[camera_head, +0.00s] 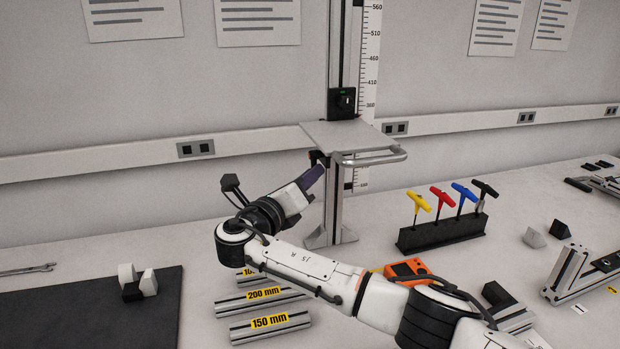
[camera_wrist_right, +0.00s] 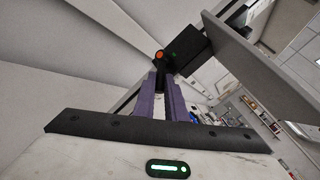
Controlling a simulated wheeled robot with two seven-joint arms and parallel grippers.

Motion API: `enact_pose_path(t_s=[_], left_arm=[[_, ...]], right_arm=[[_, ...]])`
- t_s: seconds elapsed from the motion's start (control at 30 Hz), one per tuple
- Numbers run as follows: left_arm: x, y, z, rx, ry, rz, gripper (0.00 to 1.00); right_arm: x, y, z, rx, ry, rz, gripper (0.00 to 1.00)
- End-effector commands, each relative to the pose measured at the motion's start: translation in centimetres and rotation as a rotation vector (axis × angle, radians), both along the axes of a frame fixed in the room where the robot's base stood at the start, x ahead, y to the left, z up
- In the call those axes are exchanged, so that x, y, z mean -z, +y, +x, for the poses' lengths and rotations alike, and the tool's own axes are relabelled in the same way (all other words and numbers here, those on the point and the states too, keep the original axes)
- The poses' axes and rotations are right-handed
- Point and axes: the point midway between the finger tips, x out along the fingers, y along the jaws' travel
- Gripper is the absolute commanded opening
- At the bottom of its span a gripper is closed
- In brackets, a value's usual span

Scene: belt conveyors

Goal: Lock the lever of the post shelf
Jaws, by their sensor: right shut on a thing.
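The post shelf is a grey plate (camera_head: 345,134) with a front rail, carried on an upright aluminium post (camera_head: 335,200) beside a millimetre scale. A black block with a small green mark (camera_head: 342,103) sits on the post above the plate. My right gripper (camera_head: 318,170) reaches in under the plate's left side, next to the post. In the right wrist view its purple fingers (camera_wrist_right: 160,82) are shut on the dark lever (camera_wrist_right: 158,68), which has an orange round end. A black clamp body (camera_wrist_right: 192,48) with a green mark adjoins the lever. My left gripper is not in view.
A black holder (camera_head: 440,233) with several coloured T-handle tools stands right of the post. Labelled profile bars (camera_head: 268,321) lie below my right arm, with an orange device (camera_head: 406,270) nearby. A dark mat (camera_head: 90,310) lies at left.

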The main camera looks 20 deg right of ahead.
Motion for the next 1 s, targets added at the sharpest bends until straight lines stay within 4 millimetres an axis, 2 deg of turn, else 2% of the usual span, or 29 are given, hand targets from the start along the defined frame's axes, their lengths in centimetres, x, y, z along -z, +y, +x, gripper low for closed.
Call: enact_pose_path(t_s=[0.17,0.53,0.8,1.0], left_arm=[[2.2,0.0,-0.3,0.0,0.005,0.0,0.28],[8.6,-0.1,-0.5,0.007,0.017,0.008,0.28],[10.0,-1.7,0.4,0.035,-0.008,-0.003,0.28],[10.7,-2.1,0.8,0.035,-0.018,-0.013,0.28]], right_arm=[[1.2,0.0,0.3,0.001,-0.105,-0.003,0.0],[2.6,0.1,1.3,0.001,-0.369,-0.002,0.0],[2.9,0.1,1.8,0.0,-0.493,-0.001,0.0],[2.7,0.1,2.1,0.0,-0.543,-0.001,0.0]])
